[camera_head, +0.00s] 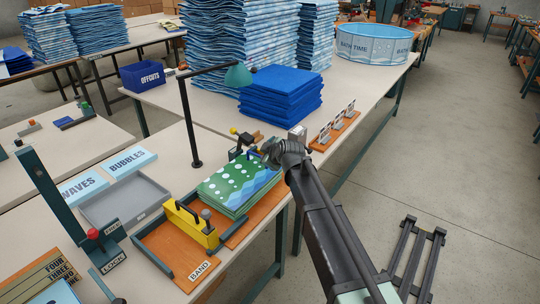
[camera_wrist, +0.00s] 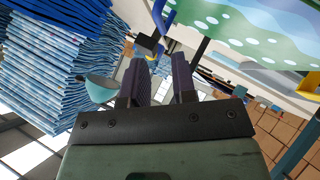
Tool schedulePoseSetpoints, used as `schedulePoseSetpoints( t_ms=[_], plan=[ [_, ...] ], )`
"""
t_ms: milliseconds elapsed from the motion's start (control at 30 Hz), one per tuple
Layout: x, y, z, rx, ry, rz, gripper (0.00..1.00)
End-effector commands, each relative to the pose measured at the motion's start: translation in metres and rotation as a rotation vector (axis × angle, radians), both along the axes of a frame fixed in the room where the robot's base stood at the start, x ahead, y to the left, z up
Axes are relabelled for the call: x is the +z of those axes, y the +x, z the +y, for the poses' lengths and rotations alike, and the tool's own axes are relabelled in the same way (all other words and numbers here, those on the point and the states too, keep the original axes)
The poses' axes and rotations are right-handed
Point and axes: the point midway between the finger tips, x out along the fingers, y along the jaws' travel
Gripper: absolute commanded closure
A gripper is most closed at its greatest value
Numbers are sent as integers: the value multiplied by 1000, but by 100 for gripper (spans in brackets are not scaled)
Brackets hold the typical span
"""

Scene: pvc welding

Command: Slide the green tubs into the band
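The green tubs show as a stack of flat green sheets (camera_head: 236,187) with white dots and blue waves, lying on an orange board. The top sheet fills the upper right of the wrist view (camera_wrist: 250,30). The band (camera_head: 172,254) is an orange wooden tray labelled BAND, left of and nearer than the stack, with a yellow handled block (camera_head: 190,224) at its edge. My gripper (camera_head: 266,153) is at the stack's far right corner, beside a small dark clamp-like fixture. In the wrist view the fingers (camera_wrist: 160,78) stand apart, with nothing visible between them. Contact with the stack cannot be told.
A green-shaded lamp (camera_head: 190,110) stands behind the stack. A grey tray (camera_head: 124,202) and red-knobbed lock post (camera_head: 92,234) are left. Dark blue folded sheets (camera_head: 280,97) and an orange rack (camera_head: 335,132) lie beyond.

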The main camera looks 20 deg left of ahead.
Motion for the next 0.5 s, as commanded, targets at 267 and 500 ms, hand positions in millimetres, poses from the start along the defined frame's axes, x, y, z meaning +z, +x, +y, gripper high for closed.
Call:
schedulePoseSetpoints(
  t_ms=[267,500],
  plan=[
    [-19,16,14,-1,0,2,75],
    [-48,45,40,0,-1,1,75]
  ],
)
